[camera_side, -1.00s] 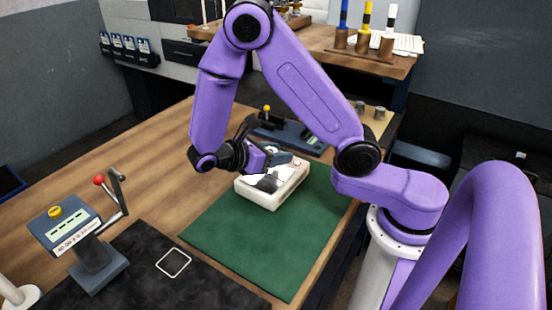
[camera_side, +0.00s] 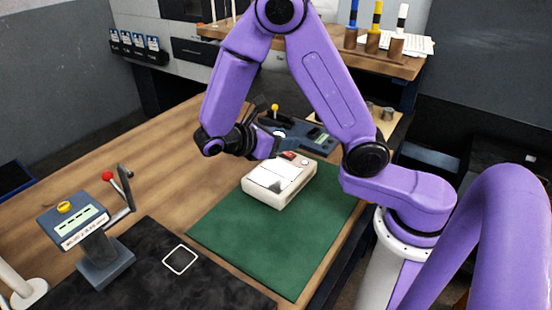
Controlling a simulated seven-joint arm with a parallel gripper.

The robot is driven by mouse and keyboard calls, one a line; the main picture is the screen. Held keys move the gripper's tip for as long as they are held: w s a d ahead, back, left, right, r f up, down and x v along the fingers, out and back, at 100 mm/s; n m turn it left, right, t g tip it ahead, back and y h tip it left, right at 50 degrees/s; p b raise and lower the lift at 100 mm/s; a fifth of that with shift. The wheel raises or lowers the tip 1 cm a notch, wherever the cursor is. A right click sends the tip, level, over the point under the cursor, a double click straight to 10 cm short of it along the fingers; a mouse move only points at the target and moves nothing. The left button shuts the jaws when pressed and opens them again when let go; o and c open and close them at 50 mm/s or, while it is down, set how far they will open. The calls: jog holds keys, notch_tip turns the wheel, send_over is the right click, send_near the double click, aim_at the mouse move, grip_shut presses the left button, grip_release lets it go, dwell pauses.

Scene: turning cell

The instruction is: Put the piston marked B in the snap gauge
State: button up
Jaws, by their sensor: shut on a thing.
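My gripper (camera_side: 273,146) is shut on a small grey piece (camera_side: 284,137), probably a piston, just above the far end of a white box (camera_side: 265,192). The piece is mostly hidden by the fingers, and no letter B can be read. At the left stands a grey-blue device (camera_side: 75,222) with a tilted panel, a yellow button, a printed label and a red-knobbed lever. Behind my gripper lies a low dark blue fixture (camera_side: 318,138) with a yellow-knobbed lever. I cannot tell for sure which of these is the snap gauge.
The white box rests on a green mat (camera_side: 265,245), whose front part is clear. A black mat (camera_side: 150,265) with a white square outline lies in front. Short metal cylinders (camera_side: 386,113) stand on a tan board behind. The wooden table left of my gripper is free.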

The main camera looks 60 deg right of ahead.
jog(key=w+n+t, duration=0.2)
jog(key=w+d+n+t, duration=0.1)
jog(key=w+n+t, duration=0.1)
jog(key=t, duration=0.1)
jog(key=shift+w+d+r+t, duration=0.1)
jog(key=shift+r+t, duration=0.1)
jog(key=shift+t, duration=0.1)
jog(key=shift+w+a+n+t+y, duration=1.1)
jog(key=shift+w+a+n+t, duration=0.9)
jog(key=shift+n+t, duration=1.35)
jog(key=s+a+f+m+g+h, duration=0.3)
jog(key=s+a+m+g, duration=0.3)
jog(key=s+a, duration=0.45)
jog(key=shift+n, duration=0.25)
jog(key=shift+a+f, duration=0.15)
jog(key=shift+f, duration=1.8)
jog(key=shift+a+f, duration=0.1)
jog(key=shift+f, duration=1.8)
jog(key=shift+f, duration=0.1)
jog(key=o, duration=1.1)
